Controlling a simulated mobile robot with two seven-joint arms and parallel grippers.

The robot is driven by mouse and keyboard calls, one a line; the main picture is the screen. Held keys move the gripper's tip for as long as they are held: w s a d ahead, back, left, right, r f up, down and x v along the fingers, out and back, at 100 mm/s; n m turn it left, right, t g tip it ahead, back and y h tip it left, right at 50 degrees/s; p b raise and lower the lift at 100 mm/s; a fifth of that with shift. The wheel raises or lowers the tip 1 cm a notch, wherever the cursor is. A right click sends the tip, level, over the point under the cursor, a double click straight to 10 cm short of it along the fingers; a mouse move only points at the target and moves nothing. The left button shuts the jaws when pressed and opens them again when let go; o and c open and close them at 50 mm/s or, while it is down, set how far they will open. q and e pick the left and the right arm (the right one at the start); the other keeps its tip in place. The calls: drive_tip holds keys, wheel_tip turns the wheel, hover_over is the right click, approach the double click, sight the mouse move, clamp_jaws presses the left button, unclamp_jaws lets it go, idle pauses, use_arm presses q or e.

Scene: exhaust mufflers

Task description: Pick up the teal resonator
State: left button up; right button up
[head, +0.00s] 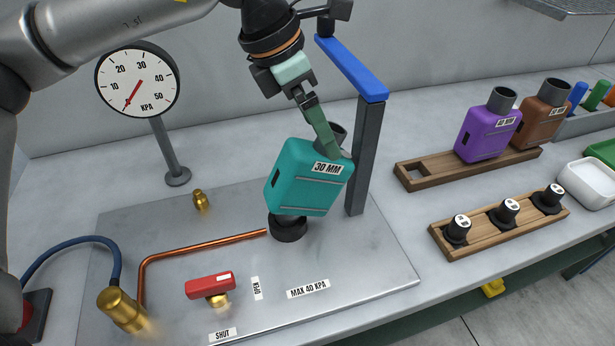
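The teal resonator (308,178), labelled 30 MM, stands a little tilted in the picture above a black round seat (288,229) on the metal plate. Its lower pipe meets or hangs just over the seat; I cannot tell which. Its dark grey top pipe (338,131) is partly hidden by my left gripper (328,148). The green fingers reach down to the top of the resonator beside this pipe. I see them nearly edge-on, so whether they are closed on it is unclear. My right gripper is out of view.
A grey post (364,155) with a blue bar (350,67) rises close right of the resonator. A pressure gauge (137,88), copper pipe (200,246) and red valve handle (210,285) are left. Purple (488,135) and brown (543,122) resonators stand on a wooden rack (424,180).

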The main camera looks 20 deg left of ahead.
sight(308, 179)
use_arm(q)
drive_tip(key=x, duration=0.6)
drive_tip(key=shift+w+d+f, duration=0.15)
drive_tip(key=shift+d+f, duration=0.05)
drive_tip(key=shift+f, duration=0.1)
drive_tip(key=shift+r, duration=0.1)
drive_tip(key=c, duration=1.3)
drive_tip(key=shift+r, duration=0.1)
